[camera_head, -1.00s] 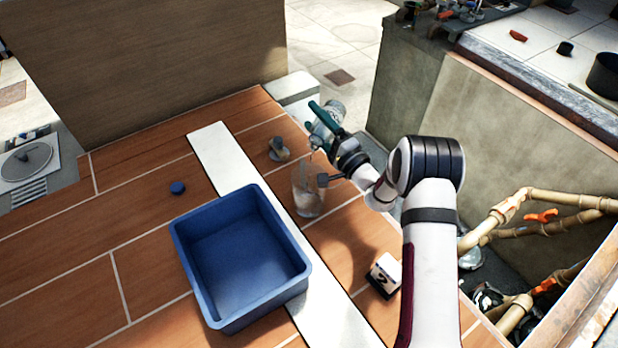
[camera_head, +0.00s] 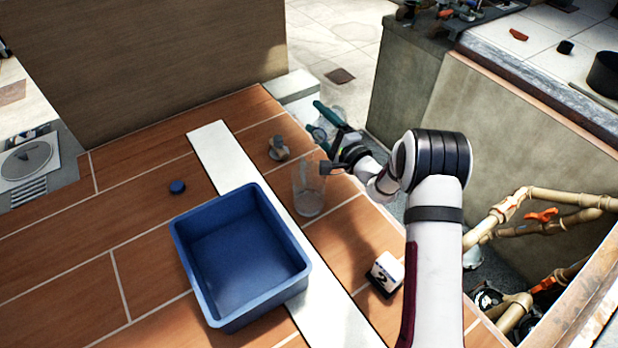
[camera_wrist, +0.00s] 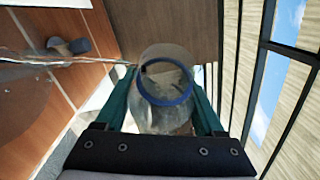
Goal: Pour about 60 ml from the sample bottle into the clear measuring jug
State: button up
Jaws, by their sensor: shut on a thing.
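My gripper (camera_head: 319,119) is shut on the sample bottle (camera_head: 333,121), which is clear and pale, above the far right part of the tiled surface. In the wrist view the bottle (camera_wrist: 163,115) sits between the green fingers, with a blue ring around it. The clear measuring jug (camera_head: 308,190) stands upright on the tiles, nearer than the gripper and slightly left of it. A thin clear streak crosses the left of the wrist view to the bottle; I cannot tell whether it is liquid or the jug's rim. The liquid levels are unclear.
A blue tray (camera_head: 276,221) stands left of the jug, partly on a white strip (camera_head: 214,150). A small grey fitting (camera_head: 278,149) is behind the jug. A blue cap (camera_head: 177,187) lies left on open tiles. A black-and-white block (camera_head: 385,273) lies near the right edge, beside the pit.

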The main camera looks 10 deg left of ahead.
jog(key=shift+w+f, duration=0.15)
jog(key=shift+w, duration=0.05)
jog(key=shift+f+m+g+h, duration=0.3)
jog(key=shift+f+m+g, duration=0.1)
jog(key=shift+m, duration=0.3)
dwell(1.1)
